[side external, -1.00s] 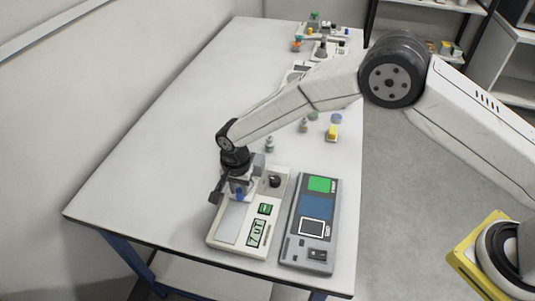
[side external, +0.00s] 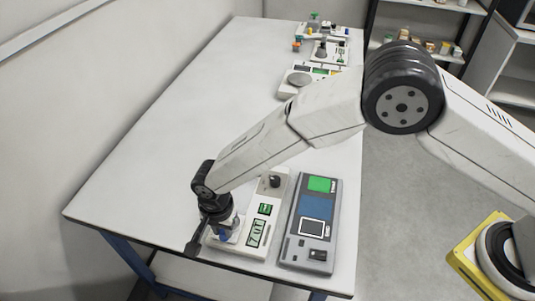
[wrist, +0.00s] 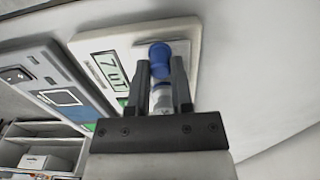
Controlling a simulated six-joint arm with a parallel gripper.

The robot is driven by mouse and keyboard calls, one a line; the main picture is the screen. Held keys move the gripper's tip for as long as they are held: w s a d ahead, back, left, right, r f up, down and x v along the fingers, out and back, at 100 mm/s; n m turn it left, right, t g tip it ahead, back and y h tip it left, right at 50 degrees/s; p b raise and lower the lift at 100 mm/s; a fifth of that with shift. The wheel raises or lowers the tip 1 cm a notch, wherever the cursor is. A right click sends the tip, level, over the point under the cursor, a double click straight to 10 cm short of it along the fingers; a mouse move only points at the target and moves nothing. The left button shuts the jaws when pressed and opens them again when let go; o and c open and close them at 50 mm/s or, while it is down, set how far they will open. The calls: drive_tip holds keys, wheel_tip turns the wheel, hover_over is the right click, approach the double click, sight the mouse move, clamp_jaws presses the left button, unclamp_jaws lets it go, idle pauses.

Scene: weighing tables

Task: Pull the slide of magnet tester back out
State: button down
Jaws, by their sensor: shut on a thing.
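The magnet tester is a white device (side external: 262,197) with a black dial, a small green screen and a larger lit display. It lies on the table near the front edge, and its white face also shows in the wrist view (wrist: 138,48). My gripper (side external: 222,235) is at the tester's near left end. In the wrist view my gripper (wrist: 162,75) is shut around the slide's handle, with a round blue knob (wrist: 160,52) at the fingertips. A pale cylindrical part (wrist: 161,97) shows between the fingers. My wrist hides much of the slide in the side view.
A grey device (side external: 308,222) with green and blue panels stands close to the right of the tester. A round-pan scale (side external: 299,79) and other instruments stand at the table's far right. The table's left and middle are clear. The front table edge (side external: 140,238) is close to my gripper.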

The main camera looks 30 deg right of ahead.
sight(222, 232)
drive_tip(key=c, duration=0.7)
unclamp_jaws()
drive_tip(key=shift+s+a, duration=0.2)
drive_tip(key=shift+a, duration=0.05)
drive_tip(key=shift+o, duration=1)
drive_tip(key=shift+d, duration=0.1)
drive_tip(key=shift+w, duration=0.1)
drive_tip(key=shift+r, duration=3.9)
